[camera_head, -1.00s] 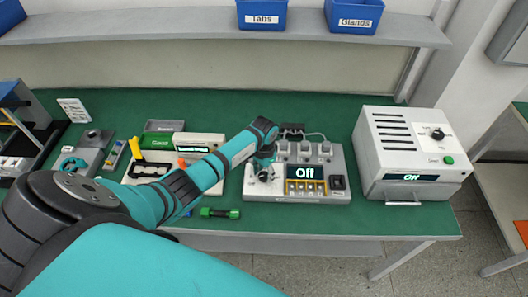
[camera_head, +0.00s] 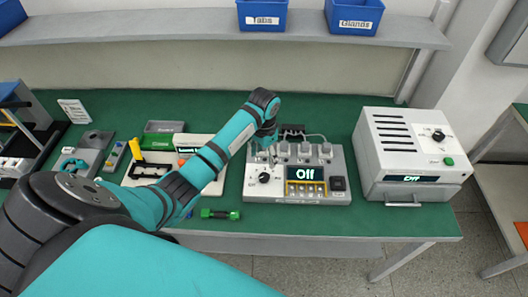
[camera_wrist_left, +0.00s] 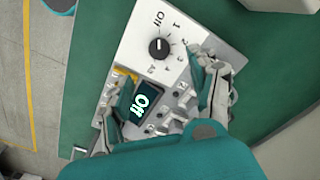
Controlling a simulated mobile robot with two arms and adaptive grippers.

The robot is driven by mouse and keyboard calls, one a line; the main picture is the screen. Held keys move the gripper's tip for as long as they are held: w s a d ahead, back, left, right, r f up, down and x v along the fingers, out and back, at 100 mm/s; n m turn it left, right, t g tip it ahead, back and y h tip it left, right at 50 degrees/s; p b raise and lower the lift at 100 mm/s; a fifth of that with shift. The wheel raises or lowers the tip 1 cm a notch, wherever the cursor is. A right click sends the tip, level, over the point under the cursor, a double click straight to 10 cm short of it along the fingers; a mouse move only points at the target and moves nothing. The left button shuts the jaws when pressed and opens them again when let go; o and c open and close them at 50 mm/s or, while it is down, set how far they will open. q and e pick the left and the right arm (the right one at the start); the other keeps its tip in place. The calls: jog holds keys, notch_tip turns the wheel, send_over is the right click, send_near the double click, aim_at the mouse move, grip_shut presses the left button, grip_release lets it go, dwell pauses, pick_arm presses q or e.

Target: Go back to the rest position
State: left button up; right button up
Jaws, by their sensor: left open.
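My left gripper (camera_head: 264,143) hangs above the back left part of the grey test box (camera_head: 340,195), seen small at the end of my teal arm. In the left wrist view its two fingers (camera_wrist_left: 160,100) are spread apart with nothing between them. The box carries a black dial knob (camera_head: 264,178), which also shows in the left wrist view (camera_wrist_left: 159,47), clear of the fingers. Its display (camera_head: 306,173) reads "Off". My right gripper is not in view.
A white oven-like unit (camera_head: 394,143) with a display stands at the right. A green and black dumbbell-shaped part (camera_head: 220,214) lies at the front edge. Trays and small parts lie left, partly behind my arm. Blue bins (camera_head: 354,14) sit on the shelf (camera_head: 200,25).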

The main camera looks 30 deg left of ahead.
pick_arm(q)
jog(key=shift+r, duration=0.7)
